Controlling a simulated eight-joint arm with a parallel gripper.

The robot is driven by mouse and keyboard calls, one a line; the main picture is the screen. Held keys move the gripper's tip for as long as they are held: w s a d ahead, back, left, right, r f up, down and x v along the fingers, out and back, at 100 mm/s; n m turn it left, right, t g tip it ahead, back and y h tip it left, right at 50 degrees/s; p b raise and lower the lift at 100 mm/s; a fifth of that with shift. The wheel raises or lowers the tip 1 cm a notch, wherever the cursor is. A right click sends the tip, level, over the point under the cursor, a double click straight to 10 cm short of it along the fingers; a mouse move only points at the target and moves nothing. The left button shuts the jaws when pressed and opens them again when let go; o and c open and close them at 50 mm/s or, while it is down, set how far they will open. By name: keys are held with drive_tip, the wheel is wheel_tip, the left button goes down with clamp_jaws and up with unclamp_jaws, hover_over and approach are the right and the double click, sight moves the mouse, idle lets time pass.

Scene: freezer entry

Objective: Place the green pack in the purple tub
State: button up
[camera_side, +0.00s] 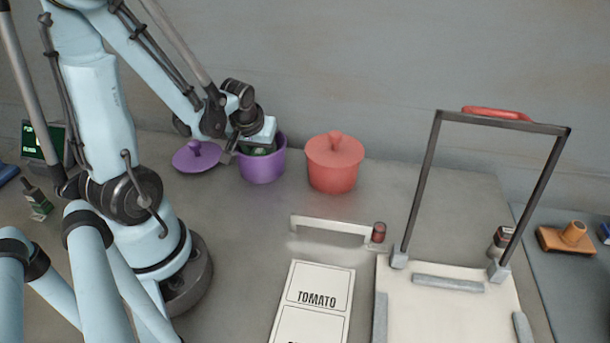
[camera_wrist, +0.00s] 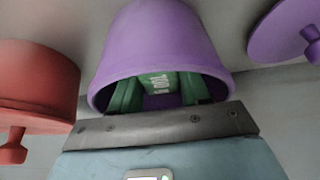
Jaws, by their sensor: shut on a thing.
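The purple tub (camera_side: 262,168) stands uncovered at the back of the counter, left of the red pot. My gripper (camera_side: 258,147) is over its mouth, pointing down. In the wrist view, which is upside down, the tub (camera_wrist: 160,40) surrounds the green pack (camera_wrist: 160,83), whose white lettering shows. My gripper (camera_wrist: 160,97) is shut on the pack, which is at least partly inside the tub's mouth. The tub's floor and the pack's lower end are hidden. The purple lid (camera_side: 196,157) lies on the counter left of the tub; it also shows in the wrist view (camera_wrist: 285,30).
The lidded red pot (camera_side: 333,168) stands close right of the tub. A raised handle bar (camera_side: 330,227), a TOMATO card (camera_side: 312,305) and a tall dark frame (camera_side: 425,185) are farther forward and right. Bare counter lies in front of the tub.

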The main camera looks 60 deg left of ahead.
drive_tip(key=shift+f, duration=0.1)
drive_tip(key=o, duration=0.8)
drive_tip(key=shift+v, duration=6)
drive_tip(key=w+d+m+t+h, duration=0.1)
drive_tip(key=d+m, duration=0.2)
drive_tip(key=d, duration=0.1)
drive_tip(key=w+d+m+t+h, duration=0.1)
drive_tip(key=w+d+m, duration=0.1)
drive_tip(key=d, duration=0.3)
drive_tip(key=w+d+m+t+h, duration=0.1)
drive_tip(key=w+d+m, duration=0.1)
drive_tip(key=d+m, duration=0.2)
drive_tip(key=shift+d+r+t, duration=0.35)
drive_tip(key=shift+d+t, duration=0.05)
drive_tip(key=shift+d, duration=0.25)
